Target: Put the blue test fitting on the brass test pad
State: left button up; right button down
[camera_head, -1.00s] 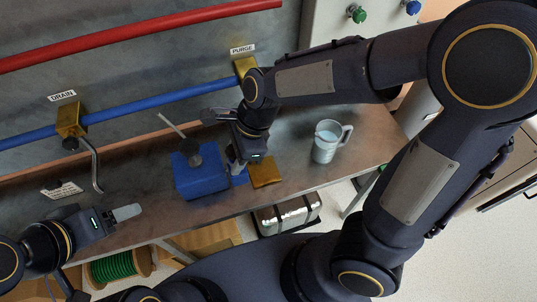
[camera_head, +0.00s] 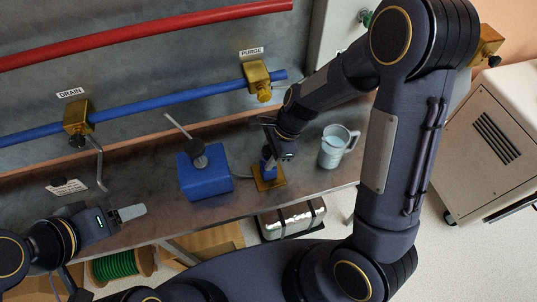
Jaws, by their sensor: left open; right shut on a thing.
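The blue test fitting (camera_head: 267,166) is small and upright at the brass test pad (camera_head: 269,184), over its middle. I cannot tell whether its base touches the pad. The pad is a flat brass square on the bench, partly hidden by the fitting. My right gripper (camera_head: 269,157) is shut on the fitting from above and hides its top. My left gripper (camera_head: 133,212) is open and empty at the bench's front left, well away from the pad.
A blue box (camera_head: 206,182) with a dark knob and a lever stands left of the pad. A clear mug (camera_head: 334,151) stands to its right. A blue pipe (camera_head: 165,108) with brass valves runs along the wall behind.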

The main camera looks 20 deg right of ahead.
jog(key=shift+f, duration=0.15)
jog(key=c, duration=1)
grip_release()
jog(key=shift+c, duration=0.2)
